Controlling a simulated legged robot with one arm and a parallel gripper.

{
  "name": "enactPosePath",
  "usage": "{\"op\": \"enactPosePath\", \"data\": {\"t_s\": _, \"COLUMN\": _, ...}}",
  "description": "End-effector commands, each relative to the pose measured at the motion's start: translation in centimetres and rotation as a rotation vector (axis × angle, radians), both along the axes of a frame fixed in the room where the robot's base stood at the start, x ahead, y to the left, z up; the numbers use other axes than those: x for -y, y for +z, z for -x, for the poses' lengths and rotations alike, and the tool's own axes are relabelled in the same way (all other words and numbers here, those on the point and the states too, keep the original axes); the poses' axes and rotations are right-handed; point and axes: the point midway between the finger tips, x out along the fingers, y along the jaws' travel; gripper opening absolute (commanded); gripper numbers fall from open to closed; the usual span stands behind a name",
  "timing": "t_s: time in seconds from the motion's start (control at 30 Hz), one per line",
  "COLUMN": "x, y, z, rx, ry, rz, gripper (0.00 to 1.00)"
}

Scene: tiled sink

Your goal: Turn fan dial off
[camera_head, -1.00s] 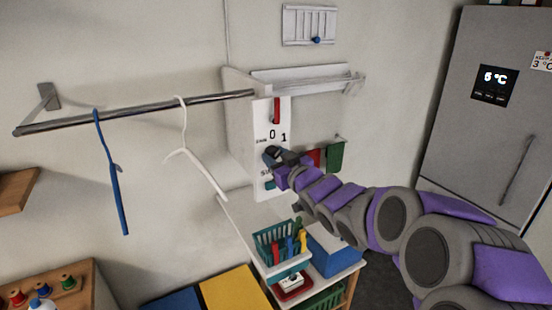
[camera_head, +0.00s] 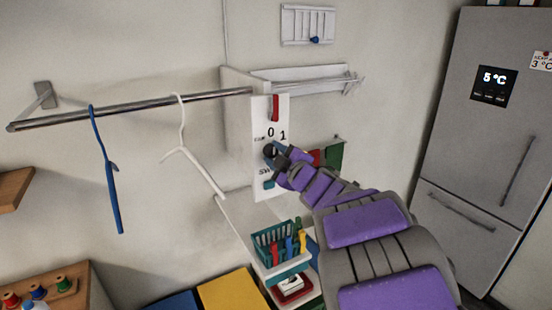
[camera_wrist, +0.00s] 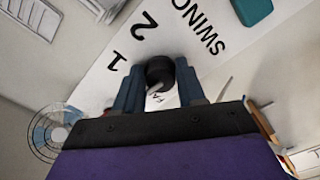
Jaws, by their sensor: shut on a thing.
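The black fan dial (camera_head: 269,150) is on a white wall panel (camera_head: 283,165) marked 0, 1, FAN and SWING. In the wrist view the dial (camera_wrist: 160,72) sits between my fingers, with a light pointer mark showing below its centre. The digits 1 and 2 are printed to its upper left. My gripper (camera_head: 275,153) reaches the panel from the right, and in the wrist view my gripper (camera_wrist: 158,82) is shut on the dial, one finger on each side. The FAN label and the 0 are partly or wholly hidden in the wrist view.
A red switch (camera_head: 276,108) is above the dial and a teal switch (camera_head: 268,184) below. A rail (camera_head: 150,107) with a blue hanger (camera_head: 114,195) and a white hanger (camera_head: 196,165) is to the left. A teal basket (camera_head: 270,245) stands below; a fridge (camera_head: 460,140) is right.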

Motion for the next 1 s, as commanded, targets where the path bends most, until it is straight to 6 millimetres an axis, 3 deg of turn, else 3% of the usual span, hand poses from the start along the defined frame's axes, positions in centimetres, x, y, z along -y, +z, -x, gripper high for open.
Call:
{"op": "enactPosePath", "data": {"t_s": 0.7, "x": -0.11, "y": -0.34, "z": 0.06, "rx": 0.041, "ry": 0.004, "rz": 0.074, "gripper": 0.09}}
{"op": "enactPosePath", "data": {"t_s": 0.73, "x": -0.11, "y": -0.36, "z": 0.07, "rx": 0.041, "ry": 0.004, "rz": 0.074, "gripper": 0.4}}
{"op": "enactPosePath", "data": {"t_s": 1.0, "x": -0.06, "y": -0.26, "z": -0.06, "rx": 0.042, "ry": 0.002, "rz": 0.071, "gripper": 0.64}}
